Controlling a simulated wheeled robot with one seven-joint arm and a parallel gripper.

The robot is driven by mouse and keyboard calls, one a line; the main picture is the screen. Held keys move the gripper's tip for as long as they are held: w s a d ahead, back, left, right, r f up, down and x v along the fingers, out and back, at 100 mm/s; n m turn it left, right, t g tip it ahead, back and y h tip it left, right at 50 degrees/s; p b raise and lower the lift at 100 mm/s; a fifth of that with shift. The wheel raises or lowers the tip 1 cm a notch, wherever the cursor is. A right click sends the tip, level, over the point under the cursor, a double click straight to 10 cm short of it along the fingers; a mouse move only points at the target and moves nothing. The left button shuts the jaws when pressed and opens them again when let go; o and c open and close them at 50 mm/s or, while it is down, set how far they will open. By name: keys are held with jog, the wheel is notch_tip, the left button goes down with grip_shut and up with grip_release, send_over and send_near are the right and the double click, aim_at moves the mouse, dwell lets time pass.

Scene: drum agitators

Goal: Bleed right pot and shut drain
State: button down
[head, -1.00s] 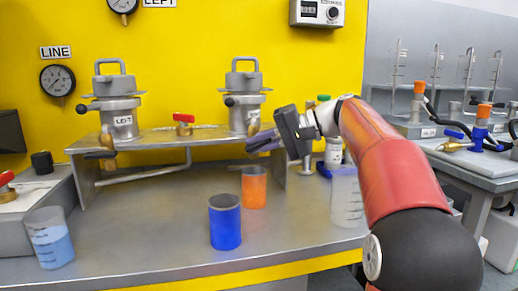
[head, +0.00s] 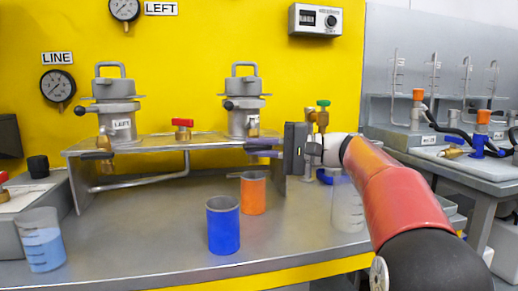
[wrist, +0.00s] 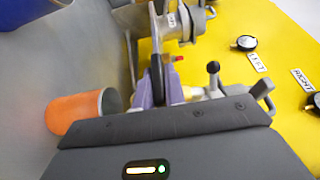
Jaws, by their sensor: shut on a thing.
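The right pot (head: 243,112) is a grey lidded vessel with a top handle and a black-knobbed side lever, standing on the raised metal shelf (head: 215,139). It also shows in the wrist view (wrist: 240,101). My gripper (head: 254,147) reaches in from the right, with purple fingers (wrist: 158,84) just below the right pot at the shelf's edge. It is shut on what appears to be the right pot's drain handle, mostly hidden by the fingers. An orange cup (head: 253,194) stands upright on the bench below my fingers; it also shows in the wrist view (wrist: 78,114).
The left pot (head: 115,112) and a red-handled valve (head: 183,127) are on the shelf. A blue cup (head: 223,226) stands in front, and a beaker of blue liquid (head: 43,240) is at left. A clear beaker (head: 347,208) stands beside my arm.

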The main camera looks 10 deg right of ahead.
jog(key=c, duration=1.5)
grip_release()
jog(key=shift+o, duration=0.2)
jog(key=shift+r, duration=0.1)
